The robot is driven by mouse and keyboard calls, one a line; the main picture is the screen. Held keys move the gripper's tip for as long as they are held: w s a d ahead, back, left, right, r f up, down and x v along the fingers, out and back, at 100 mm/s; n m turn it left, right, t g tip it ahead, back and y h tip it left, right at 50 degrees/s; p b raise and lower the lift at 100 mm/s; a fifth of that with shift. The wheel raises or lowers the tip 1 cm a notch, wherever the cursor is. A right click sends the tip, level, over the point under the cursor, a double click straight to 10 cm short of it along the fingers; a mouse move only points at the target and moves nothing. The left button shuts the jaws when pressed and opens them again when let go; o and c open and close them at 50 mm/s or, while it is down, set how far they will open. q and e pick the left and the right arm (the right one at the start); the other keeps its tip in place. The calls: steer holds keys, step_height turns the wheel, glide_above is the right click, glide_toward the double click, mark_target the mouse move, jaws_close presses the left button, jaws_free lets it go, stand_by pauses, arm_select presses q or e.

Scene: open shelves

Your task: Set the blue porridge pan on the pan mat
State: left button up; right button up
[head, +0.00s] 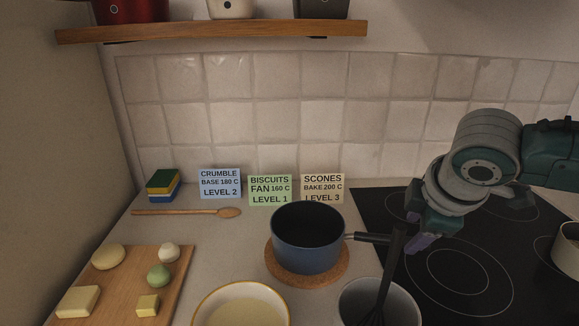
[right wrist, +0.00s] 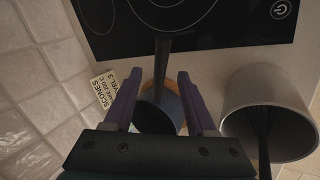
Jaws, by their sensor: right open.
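The blue porridge pan (head: 305,252) stands upright on the round cork pan mat (head: 338,268), which shows around its base in the head view. Its dark handle (head: 370,238) points right toward the hob. My right gripper (head: 422,243) is open beyond the handle's end, above the hob's left part. In the right wrist view, the handle (right wrist: 162,62) lies between the spread purple fingers (right wrist: 157,78), with no visible grip on it. The pan (right wrist: 155,115) and a strip of mat (right wrist: 147,84) show below, partly hidden by the gripper. My left gripper is not in view.
A grey pot (head: 362,298) with a dark utensil (head: 387,275) stands close in front of the handle. A cream bowl (head: 240,305), a wooden board (head: 172,284) and recipe cards (head: 270,189) are nearby. The black hob (head: 450,285) lies right; a shelf (head: 215,30) hangs above.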

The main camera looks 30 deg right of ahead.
steer(key=v, duration=0.6)
steer(key=s+a+f+m+y, duration=0.1)
steer(key=s+a+m+y, duration=0.1)
steer(key=s+a, duration=0.4)
steer(key=s+a+f+m+y, duration=0.1)
steer(key=s+a, duration=0.5)
steer(key=a, duration=0.7)
steer(key=m+y+p, duration=0.1)
steer(key=m, duration=0.1)
steer(key=shift+a+m+g, duration=0.3)
steer(key=shift+m+g, duration=0.1)
step_height(320, 180, up, 32)
steer(key=p, duration=3.1)
steer(key=shift+p, duration=0.4)
